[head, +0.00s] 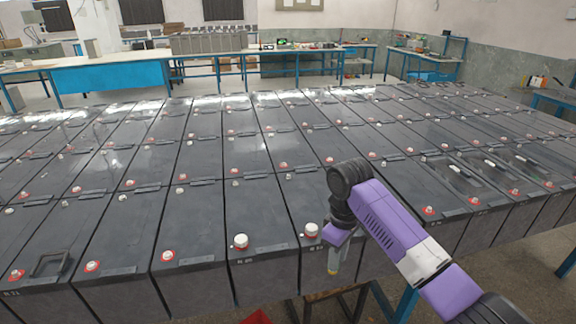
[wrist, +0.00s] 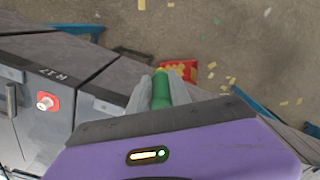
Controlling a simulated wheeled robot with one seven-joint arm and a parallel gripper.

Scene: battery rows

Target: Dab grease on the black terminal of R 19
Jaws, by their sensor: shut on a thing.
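My gripper (head: 335,250) hangs at the front edge of the battery rows, low beside the front faces. It is shut on a slim green tool (wrist: 160,88), seen between its two grey fingers in the wrist view. The tool's pale lower end (head: 333,264) points down in the head view; its tip is not clear. In the wrist view a battery labelled R 17 (wrist: 22,100) is at the left, with a red-ringed terminal (wrist: 45,102). I cannot read a label R 19 in either view. Front-row batteries show red-ringed terminals near the front and small greyish posts further back.
Dark batteries stand tightly in several rows. White caps (head: 240,241) (head: 311,230) stand up on two front terminals. A blue bench (head: 110,85) is behind. A red and yellow object (wrist: 190,70) lies below on the littered floor.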

